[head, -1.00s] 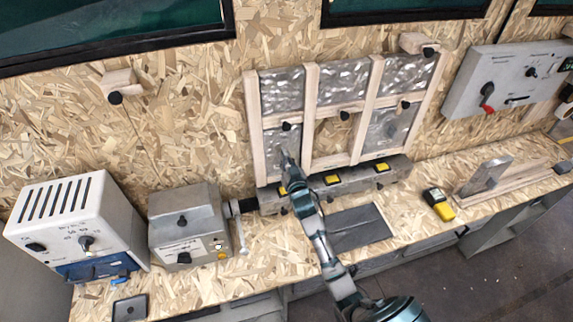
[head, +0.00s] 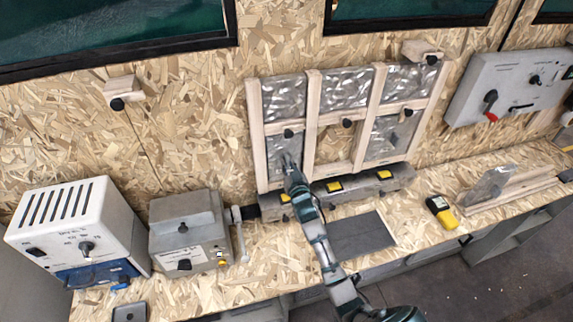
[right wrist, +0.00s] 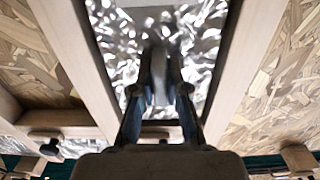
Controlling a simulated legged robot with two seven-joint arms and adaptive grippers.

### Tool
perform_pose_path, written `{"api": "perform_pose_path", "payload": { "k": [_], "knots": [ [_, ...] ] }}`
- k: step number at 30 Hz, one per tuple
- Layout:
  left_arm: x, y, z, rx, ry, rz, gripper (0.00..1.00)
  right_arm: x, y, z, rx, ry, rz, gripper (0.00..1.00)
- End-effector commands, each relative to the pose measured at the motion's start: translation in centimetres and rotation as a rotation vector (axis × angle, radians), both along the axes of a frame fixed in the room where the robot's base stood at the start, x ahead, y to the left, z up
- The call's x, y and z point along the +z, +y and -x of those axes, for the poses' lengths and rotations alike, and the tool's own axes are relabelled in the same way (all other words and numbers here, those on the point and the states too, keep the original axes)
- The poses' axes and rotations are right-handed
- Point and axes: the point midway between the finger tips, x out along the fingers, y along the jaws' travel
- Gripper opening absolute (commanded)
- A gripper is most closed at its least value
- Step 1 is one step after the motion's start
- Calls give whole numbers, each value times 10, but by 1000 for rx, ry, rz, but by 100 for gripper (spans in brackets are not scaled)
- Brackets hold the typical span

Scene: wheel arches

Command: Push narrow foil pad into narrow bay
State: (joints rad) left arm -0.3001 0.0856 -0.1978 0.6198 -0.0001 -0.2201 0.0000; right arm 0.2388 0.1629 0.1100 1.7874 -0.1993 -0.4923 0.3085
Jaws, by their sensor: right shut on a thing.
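A wooden frame (head: 312,130) on the chipboard wall holds shiny foil pads in its bays. My right gripper (head: 290,162) reaches up to the lower left bay and is shut on the narrow foil pad (head: 279,148) there. In the right wrist view my right gripper (right wrist: 160,90) grips a grey piece in front of the crinkled foil (right wrist: 195,25), which lies between two wooden strips (right wrist: 80,60). The fingers hide part of the pad, and I cannot tell how deep it sits. My left gripper is not in view.
The lower middle bay (head: 333,145) shows bare chipboard. Another foil pad (head: 488,183) stands on the bench at right, near a yellow meter (head: 440,210). A grey rail with yellow labels (head: 335,188) runs below the frame. Grey and white boxes stand at left.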

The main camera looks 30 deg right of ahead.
Motion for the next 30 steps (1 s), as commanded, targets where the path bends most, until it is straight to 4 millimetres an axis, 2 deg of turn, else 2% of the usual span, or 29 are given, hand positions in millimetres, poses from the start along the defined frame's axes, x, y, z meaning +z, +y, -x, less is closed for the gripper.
{"api": "perform_pose_path", "payload": {
  "k": [1, 2, 3, 5, 6, 14, 17, 20, 30],
  "knots": [
    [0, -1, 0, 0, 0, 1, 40, 1, 0, -1, 0, -1, 0, 0],
    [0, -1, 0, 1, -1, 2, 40, 1, 0, -2, 0, -1, 0, 16],
    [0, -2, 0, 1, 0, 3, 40, 1, 0, -1, 0, -1, 1, 26],
    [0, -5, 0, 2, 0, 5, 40, 1, 0, -1, 0, -1, 0, 41],
    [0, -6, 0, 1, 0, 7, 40, 1, 0, -1, 0, -1, 1, 43],
    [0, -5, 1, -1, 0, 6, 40, 0, 2, -1, 0, 0, 1, 43],
    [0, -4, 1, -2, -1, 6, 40, 0, 3, 5, 0, 1, 1, 43],
    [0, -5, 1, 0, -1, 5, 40, -1, 5, 20, 0, 1, 0, 43],
    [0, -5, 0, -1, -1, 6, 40, -2, 22, 91, 0, 2, -1, 43]
  ]
}}
